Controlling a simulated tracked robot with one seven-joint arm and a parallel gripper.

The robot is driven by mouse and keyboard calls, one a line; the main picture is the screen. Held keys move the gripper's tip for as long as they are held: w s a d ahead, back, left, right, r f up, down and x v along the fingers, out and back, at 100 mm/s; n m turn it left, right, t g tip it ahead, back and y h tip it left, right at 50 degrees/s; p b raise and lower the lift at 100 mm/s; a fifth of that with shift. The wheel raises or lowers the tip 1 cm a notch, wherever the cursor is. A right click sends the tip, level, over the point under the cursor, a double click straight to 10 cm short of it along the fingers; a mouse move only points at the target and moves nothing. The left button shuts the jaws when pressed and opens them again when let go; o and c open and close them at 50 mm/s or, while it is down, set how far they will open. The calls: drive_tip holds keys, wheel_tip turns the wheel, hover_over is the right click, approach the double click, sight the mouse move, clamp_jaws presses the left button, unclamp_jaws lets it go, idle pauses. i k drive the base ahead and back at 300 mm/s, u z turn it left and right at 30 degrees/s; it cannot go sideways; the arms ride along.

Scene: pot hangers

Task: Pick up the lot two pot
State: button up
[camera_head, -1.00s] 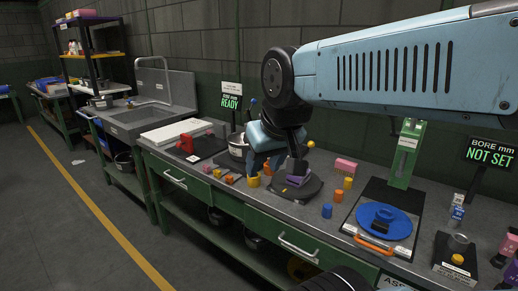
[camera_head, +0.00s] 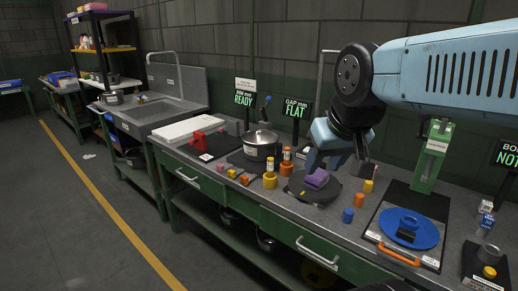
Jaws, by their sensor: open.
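A silver lidded pot (camera_head: 262,145) stands upright on a dark board on the bench, left of my gripper. Other pots show on the shelf under the bench (camera_head: 229,217), beside the sink (camera_head: 111,97) and below the sink (camera_head: 136,157). I cannot read a lot mark on any of them. My gripper (camera_head: 325,161) is open, above and behind the purple block (camera_head: 317,179) on a round dark plate (camera_head: 314,190). It is apart from the silver pot. My wrist partly hides the fingers.
Orange and yellow cylinders (camera_head: 270,180) stand between pot and plate. Signs (camera_head: 296,109) stand behind.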

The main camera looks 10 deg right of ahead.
sight(263, 147)
drive_tip(key=z, duration=0.05)
drive_tip(key=i, duration=1)
drive_tip(key=u, duration=0.1)
